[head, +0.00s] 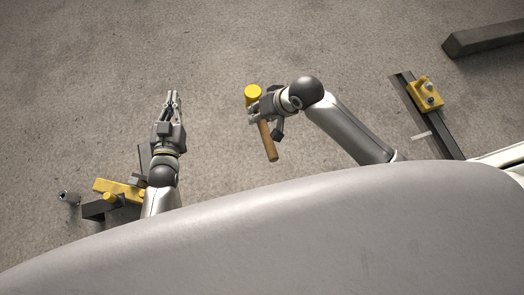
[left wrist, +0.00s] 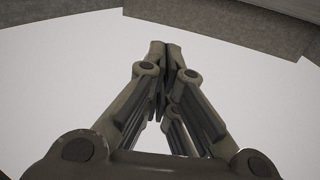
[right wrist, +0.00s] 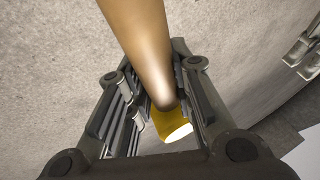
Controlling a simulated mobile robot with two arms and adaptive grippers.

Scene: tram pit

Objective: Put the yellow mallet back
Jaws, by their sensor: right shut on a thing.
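The yellow mallet has a yellow head (head: 252,92) and a brown wooden handle (head: 268,142). My right gripper (head: 254,112) is shut on the handle just below the head, and holds the mallet with the handle pointing towards my body. In the right wrist view the handle (right wrist: 142,45) runs between the fingers, with the yellow head (right wrist: 172,124) partly hidden beyond them. My left gripper (head: 174,98) is empty, to the left of the mallet and apart from it. In the left wrist view its fingertips (left wrist: 165,48) meet.
A yellow piece (head: 113,188) with dark bars lies at the lower left, partly hidden by my left arm. A yellow block (head: 426,94) sits on a dark rail (head: 447,143) at the right. A dark beam (head: 483,39) lies at the upper right. The grey floor between my grippers is clear.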

